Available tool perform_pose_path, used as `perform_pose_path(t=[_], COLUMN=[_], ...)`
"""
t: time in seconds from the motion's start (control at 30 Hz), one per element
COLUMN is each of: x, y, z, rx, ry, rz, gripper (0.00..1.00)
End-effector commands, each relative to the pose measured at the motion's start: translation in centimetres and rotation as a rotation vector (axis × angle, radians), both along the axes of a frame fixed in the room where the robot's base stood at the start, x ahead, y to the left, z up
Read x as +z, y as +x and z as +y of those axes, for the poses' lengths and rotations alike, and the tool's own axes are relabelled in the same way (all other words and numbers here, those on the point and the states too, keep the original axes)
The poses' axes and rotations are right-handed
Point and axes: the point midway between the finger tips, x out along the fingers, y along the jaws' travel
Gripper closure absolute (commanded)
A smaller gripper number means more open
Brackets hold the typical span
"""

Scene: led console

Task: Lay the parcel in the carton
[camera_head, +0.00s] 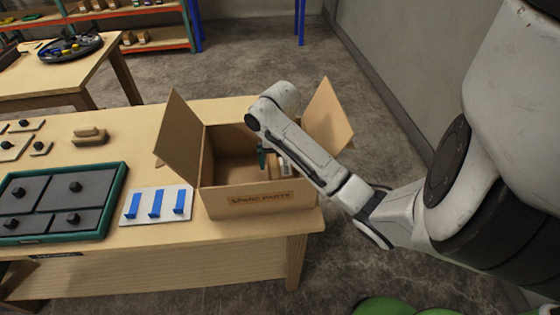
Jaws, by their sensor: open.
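The open carton (262,200), marked "SPARE PARTS", stands on the wooden table with its side flaps spread outward. My arm reaches over its right side from the right. My gripper (272,163) is open and points down into the right part of the carton. A small tan shape (275,173) shows by the fingers inside the carton; it may be the parcel, but the arm hides much of it. I cannot tell whether it touches the carton floor or the fingers. The left part of the carton floor looks bare.
Left of the carton lie a white board with blue hooks (156,205) and a green-rimmed tray (112,200) with grey panels and black knobs. Bare tabletop (135,150) lies between block and carton.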

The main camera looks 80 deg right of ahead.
Motion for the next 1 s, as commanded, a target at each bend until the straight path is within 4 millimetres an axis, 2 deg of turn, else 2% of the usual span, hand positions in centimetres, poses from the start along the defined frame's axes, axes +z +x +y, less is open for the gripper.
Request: perform_pose_path(t=[0.03,0.1,0.43,0.6,1.0], x=[1.6,2.8,7.2,8.1,8.1], y=[0.0,0.0,0.0,0.0,0.0], z=[0.0,0.0,0.0,0.0,0.0], rx=[0.001,0.0,0.0,0.0,0.0], ry=[0.0,0.0,0.001,0.001,0.001], rz=[0.0,-0.001,0.0,0.0,0.0], gripper=[0.0,0.0,0.0,0.0,0.0])
